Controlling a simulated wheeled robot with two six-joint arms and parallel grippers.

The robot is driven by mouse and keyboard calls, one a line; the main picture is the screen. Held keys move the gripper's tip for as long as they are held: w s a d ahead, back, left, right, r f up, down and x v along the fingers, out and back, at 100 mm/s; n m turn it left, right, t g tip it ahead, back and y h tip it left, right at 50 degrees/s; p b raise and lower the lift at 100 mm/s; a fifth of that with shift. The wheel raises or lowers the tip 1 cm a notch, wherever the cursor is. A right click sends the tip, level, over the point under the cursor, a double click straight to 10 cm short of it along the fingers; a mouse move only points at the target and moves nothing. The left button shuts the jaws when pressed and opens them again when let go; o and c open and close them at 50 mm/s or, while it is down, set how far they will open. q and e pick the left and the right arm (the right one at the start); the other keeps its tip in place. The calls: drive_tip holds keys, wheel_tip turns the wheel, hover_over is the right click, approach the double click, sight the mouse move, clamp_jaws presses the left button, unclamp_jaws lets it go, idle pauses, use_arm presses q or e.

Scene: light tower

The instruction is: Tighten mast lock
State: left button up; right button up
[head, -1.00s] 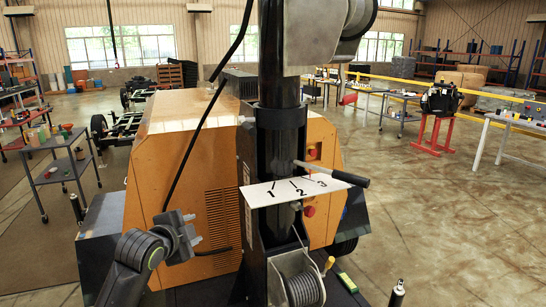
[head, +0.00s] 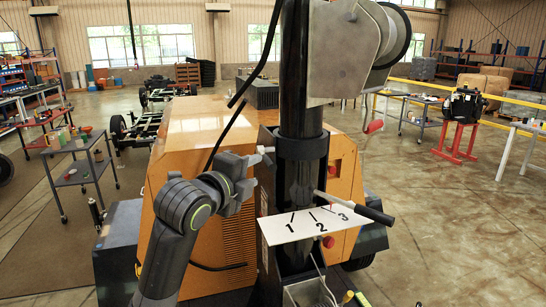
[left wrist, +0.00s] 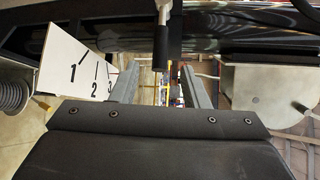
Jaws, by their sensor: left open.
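The mast lock handle (head: 358,207), a black grip on a metal rod, sticks out to the right from the dark mast (head: 302,110), just above a white plate (head: 300,228) numbered 1, 2 and 3. Its grip lies near the 3. My left gripper (head: 262,170) is open and empty, left of the mast and a little above the plate. In the left wrist view the handle (left wrist: 161,45) shows between the two fingers (left wrist: 160,70), with the plate (left wrist: 75,65) to the left. I cannot tell how far beyond the fingertips the handle is. My right gripper is out of view.
The orange generator housing (head: 190,135) stands behind the mast. A winch drum (head: 310,293) sits low on the mast, and a grey bracket (head: 345,60) juts out above. A black cable hangs near my left arm.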

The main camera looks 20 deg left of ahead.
sight(265, 158)
use_arm(q)
drive_tip(key=p+x, duration=0.3)
drive_tip(key=x, duration=0.7)
drive_tip(key=shift+w+p, duration=0.2)
drive_tip(key=shift+p, duration=0.1)
clamp_jaws()
